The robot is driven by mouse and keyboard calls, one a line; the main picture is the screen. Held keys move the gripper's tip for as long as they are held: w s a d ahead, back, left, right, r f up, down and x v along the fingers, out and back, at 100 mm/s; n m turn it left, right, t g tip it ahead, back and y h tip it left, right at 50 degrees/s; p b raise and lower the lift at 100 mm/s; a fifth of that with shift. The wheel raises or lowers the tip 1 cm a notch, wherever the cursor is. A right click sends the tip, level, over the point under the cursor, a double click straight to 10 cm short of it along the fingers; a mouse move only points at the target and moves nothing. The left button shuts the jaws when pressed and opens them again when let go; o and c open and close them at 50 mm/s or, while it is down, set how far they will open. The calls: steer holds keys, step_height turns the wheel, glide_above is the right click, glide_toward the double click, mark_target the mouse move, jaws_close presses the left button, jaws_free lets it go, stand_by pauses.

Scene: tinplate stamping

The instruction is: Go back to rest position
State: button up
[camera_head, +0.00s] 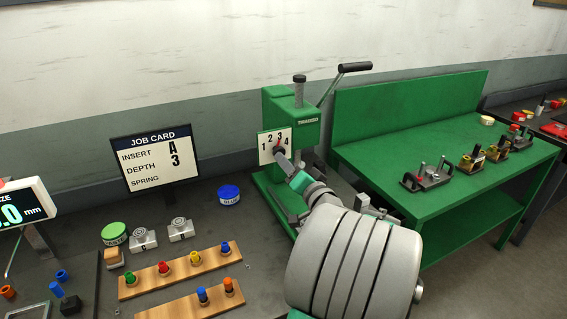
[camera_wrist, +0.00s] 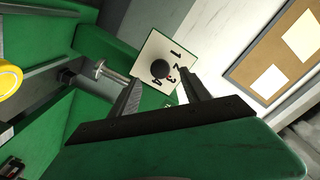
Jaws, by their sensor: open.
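My gripper (camera_wrist: 160,92) is open in the wrist view, its two dark fingers on either side of the lower part of a white dial plate numbered 1 to 4. The dial plate (camera_wrist: 167,60) carries a round black knob (camera_wrist: 163,70) close to the fingertips; I cannot tell whether they touch. In the head view my arm reaches to the green press (camera_head: 295,120), and my gripper (camera_head: 281,153) is right at its dial plate (camera_head: 265,145). My gripper hides part of the knob.
The press has a black-handled lever (camera_head: 354,67) at its top right. A job card (camera_head: 155,158) reads insert A, depth 3. Wooden racks (camera_head: 178,272) with coloured pieces, a blue tin (camera_head: 229,195) and a green tin (camera_head: 114,233) stand left of my arm. A green bench (camera_head: 400,160) stands right.

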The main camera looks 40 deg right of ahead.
steer(key=shift+v, duration=1.05)
